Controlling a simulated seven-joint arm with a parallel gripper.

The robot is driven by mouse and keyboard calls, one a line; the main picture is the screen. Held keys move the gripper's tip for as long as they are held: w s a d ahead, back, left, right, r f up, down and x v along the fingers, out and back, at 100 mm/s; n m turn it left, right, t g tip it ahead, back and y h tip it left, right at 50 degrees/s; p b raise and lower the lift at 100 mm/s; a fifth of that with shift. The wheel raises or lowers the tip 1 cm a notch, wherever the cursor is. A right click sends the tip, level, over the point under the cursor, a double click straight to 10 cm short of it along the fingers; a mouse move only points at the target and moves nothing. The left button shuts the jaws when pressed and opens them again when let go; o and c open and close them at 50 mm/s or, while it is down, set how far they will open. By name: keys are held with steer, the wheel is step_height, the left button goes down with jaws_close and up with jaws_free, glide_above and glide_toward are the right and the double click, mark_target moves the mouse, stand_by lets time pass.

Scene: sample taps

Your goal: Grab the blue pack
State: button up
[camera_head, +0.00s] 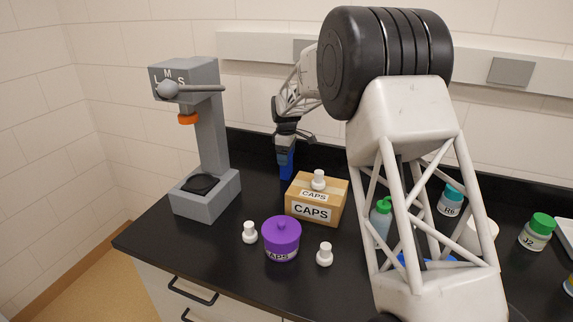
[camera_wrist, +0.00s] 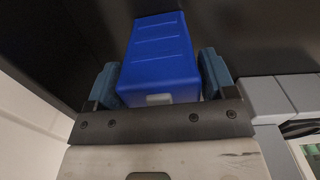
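The blue pack (camera_wrist: 160,55) is a bright blue block with ridges across its face and a small white patch at its near end. In the wrist view it sits between the two dark blue fingers of my gripper (camera_wrist: 160,82), close to the palm. One finger is on each side, very near its sides; I cannot tell whether both touch it. In the head view my gripper (camera_head: 285,143) points down over the pack (camera_head: 286,165), behind the caps box. The box hides the lower right of that area, and I cannot tell whether the pack rests on the counter.
A cardboard box marked CAPS (camera_head: 312,211) with a white cap on top stands just in front. A grey press (camera_head: 210,150) is to the left. A purple jar (camera_head: 281,240) stands nearer, between two white caps. Bottles and a blue object (camera_head: 436,262) are partly hidden by my arm.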

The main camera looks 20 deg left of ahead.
steer(key=c, duration=0.6)
steer(key=shift+r, duration=0.1)
steer(key=shift+r, duration=4.95)
